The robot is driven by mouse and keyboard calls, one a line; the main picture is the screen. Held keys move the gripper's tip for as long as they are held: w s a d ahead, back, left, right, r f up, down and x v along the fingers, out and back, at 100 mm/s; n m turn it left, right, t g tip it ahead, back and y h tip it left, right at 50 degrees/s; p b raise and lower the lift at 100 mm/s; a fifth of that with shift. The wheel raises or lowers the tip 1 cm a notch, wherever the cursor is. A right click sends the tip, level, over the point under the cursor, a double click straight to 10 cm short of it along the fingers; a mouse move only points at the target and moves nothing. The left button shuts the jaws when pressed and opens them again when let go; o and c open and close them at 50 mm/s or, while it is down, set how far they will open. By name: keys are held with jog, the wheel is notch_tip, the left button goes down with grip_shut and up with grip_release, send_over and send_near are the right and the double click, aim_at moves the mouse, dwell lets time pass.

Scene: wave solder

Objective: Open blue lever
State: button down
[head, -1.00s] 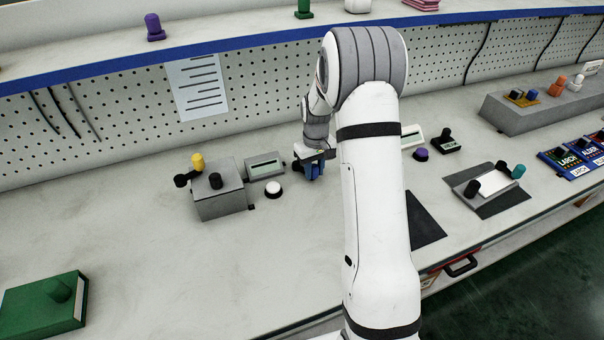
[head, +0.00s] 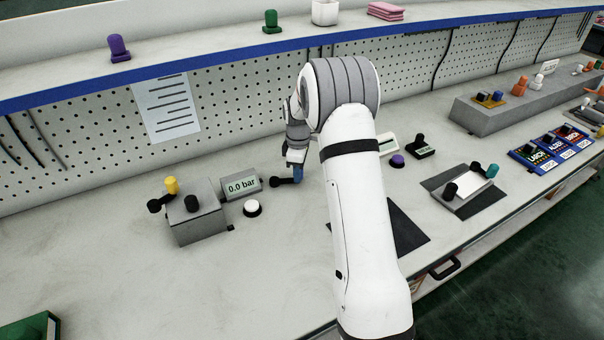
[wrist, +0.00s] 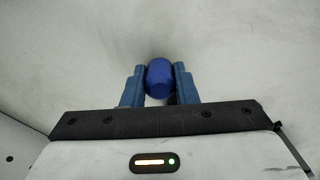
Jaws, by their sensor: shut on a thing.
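The blue lever has a rounded blue knob (wrist: 159,77), seen in the wrist view between my gripper's two blue fingers. My gripper (wrist: 159,71) is shut on this knob, with a finger against each side. In the head view my gripper (head: 298,172) is low over the bench, right of the small display. A black arm with a rounded end (head: 282,181), which looks like part of the lever, sticks out to the left of the fingers. The rest of the lever is hidden by my gripper and arm.
A display (head: 241,186) reads 0.0 bar. Left of it stands a grey box (head: 200,222) with yellow and black knobs. A white button (head: 252,207) sits in front. A purple knob (head: 397,160) is to the right.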

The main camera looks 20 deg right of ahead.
jog(key=shift+w+d+r+n, duration=0.1)
jog(key=shift+w+d+n, duration=0.2)
jog(key=shift+n, duration=0.1)
jog(key=shift+a, duration=0.1)
jog(key=c, duration=1.3)
grip_release()
jog(key=shift+o, duration=0.8)
notch_tip(320, 180, up, 8)
jog(key=shift+f, duration=0.25)
jog(key=shift+r, duration=0.1)
